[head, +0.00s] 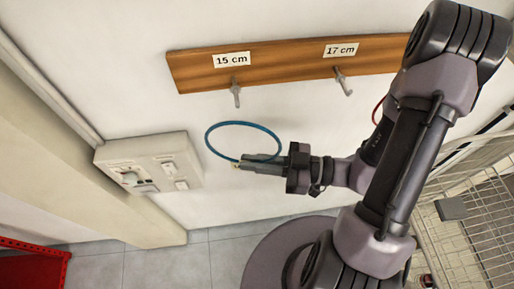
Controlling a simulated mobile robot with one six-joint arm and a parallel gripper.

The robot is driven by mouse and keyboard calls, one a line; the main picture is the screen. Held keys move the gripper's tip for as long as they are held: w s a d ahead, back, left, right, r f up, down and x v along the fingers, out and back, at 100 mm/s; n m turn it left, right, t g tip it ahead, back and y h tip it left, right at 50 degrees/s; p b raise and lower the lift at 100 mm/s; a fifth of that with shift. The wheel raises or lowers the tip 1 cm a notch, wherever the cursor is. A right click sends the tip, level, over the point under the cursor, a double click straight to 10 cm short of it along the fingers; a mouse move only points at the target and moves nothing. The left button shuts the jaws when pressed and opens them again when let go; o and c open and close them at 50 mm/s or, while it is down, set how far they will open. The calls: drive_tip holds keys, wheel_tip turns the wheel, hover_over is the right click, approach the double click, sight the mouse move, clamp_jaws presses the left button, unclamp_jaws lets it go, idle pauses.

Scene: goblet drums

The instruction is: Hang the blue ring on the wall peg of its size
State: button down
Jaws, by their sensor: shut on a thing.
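The blue ring (243,123) is a thin hoop in the middle of the head view. My gripper (243,164) is shut on the ring's lower edge and holds it out in front of the wall. A wooden board (285,62) on the wall bears a left peg (236,93) under a "15 cm" label (231,59) and a right peg (343,82) under a "17 cm" label (341,50). In the picture the ring lies below the left peg and apart from it. The board's right end is hidden behind my arm.
A switch box (150,164) sticks out from the wall at the left, near a pale ledge (85,150). A wire cart (465,225) stands at the lower right. A red crate (30,262) shows at the lower left. The wall between board and floor is mostly bare.

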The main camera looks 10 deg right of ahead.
drive_tip(key=w+f+b, duration=0.2)
drive_tip(key=w+b, duration=0.2)
drive_tip(key=w, duration=0.5)
drive_tip(key=shift+w+f, duration=0.15)
drive_tip(key=shift+w, duration=0.2)
idle(0.4)
drive_tip(key=shift+d, duration=0.1)
idle(0.3)
drive_tip(key=c, duration=1.5)
unclamp_jaws()
